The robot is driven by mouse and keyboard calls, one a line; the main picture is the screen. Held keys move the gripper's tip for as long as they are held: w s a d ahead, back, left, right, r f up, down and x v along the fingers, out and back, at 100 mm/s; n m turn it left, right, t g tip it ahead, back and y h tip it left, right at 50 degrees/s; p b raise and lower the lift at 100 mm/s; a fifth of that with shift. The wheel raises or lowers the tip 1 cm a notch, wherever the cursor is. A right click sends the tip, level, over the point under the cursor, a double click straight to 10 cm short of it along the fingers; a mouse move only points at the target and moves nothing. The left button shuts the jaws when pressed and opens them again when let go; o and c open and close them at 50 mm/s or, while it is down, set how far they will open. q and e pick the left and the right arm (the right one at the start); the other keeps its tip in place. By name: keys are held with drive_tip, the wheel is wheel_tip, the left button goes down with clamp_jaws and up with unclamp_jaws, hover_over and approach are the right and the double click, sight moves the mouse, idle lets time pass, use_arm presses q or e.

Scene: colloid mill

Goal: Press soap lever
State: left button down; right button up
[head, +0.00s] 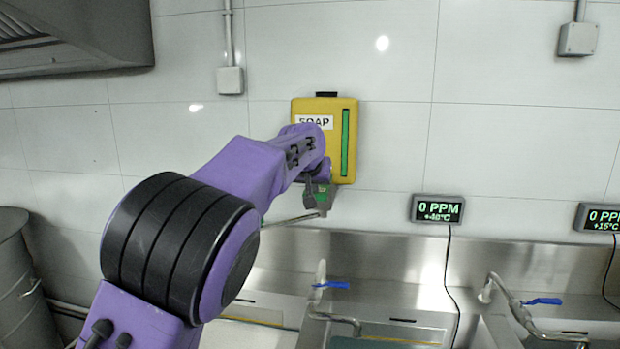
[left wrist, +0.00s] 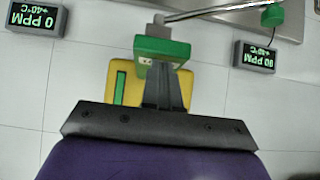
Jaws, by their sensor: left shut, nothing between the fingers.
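The yellow soap dispenser (head: 332,110) is fixed to the tiled wall, with a "SOAP" label and a green vertical strip. It also shows in the left wrist view (left wrist: 121,85), upside down. Below it is a grey and green lever mount (head: 322,198), with a metal lever rod (head: 288,221) running left; my arm hides part of it. In the left wrist view the rod (left wrist: 215,10) ends in a green knob (left wrist: 272,15). My left gripper (left wrist: 165,75) is shut and empty, close to the green mount block (left wrist: 150,48); contact cannot be told. My right gripper is out of view.
Below are steel sinks with taps (head: 318,285) and blue handles. A grey bin (head: 20,280) stands at the left, under a hood (head: 80,35).

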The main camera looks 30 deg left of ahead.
use_arm(q)
drive_tip(key=w+r+b+v, duration=0.1)
drive_tip(key=b+v, duration=0.1)
drive_tip(key=v, duration=0.8)
drive_tip(key=shift+r+b, duration=0.2)
drive_tip(key=shift+b, duration=0.2)
idle(1.7)
